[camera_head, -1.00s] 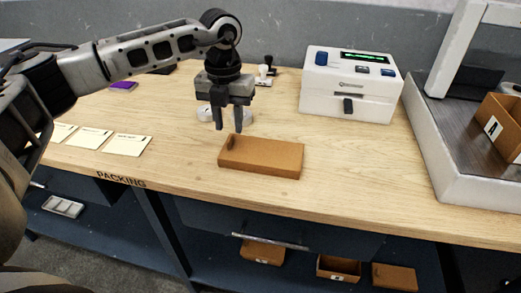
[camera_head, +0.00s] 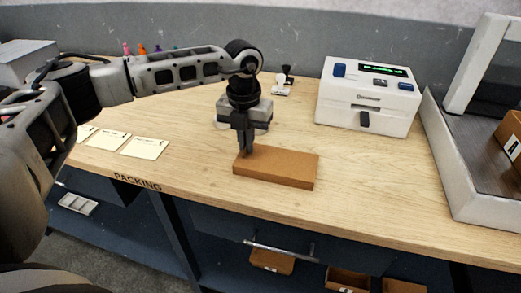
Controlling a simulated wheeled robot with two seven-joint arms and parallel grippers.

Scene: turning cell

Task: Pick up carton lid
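The carton lid (camera_head: 280,170) is a flat brown rectangular piece lying on the wooden bench, near its front edge. My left gripper (camera_head: 246,151) points down at the lid's left end. Its two fingers are close together, and their tips are at the place of the small dark tab on the lid's top, which they now hide. The fingers look shut on this tab. The lid still rests flat on the bench. My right gripper is not in view.
A white device with a green display (camera_head: 368,96) stands behind the lid to the right. A white machine frame (camera_head: 480,190) with an open brown carton (camera_head: 510,135) is at far right. Paper cards (camera_head: 145,147) lie at left. More brown cartons (camera_head: 272,262) sit on the shelf below.

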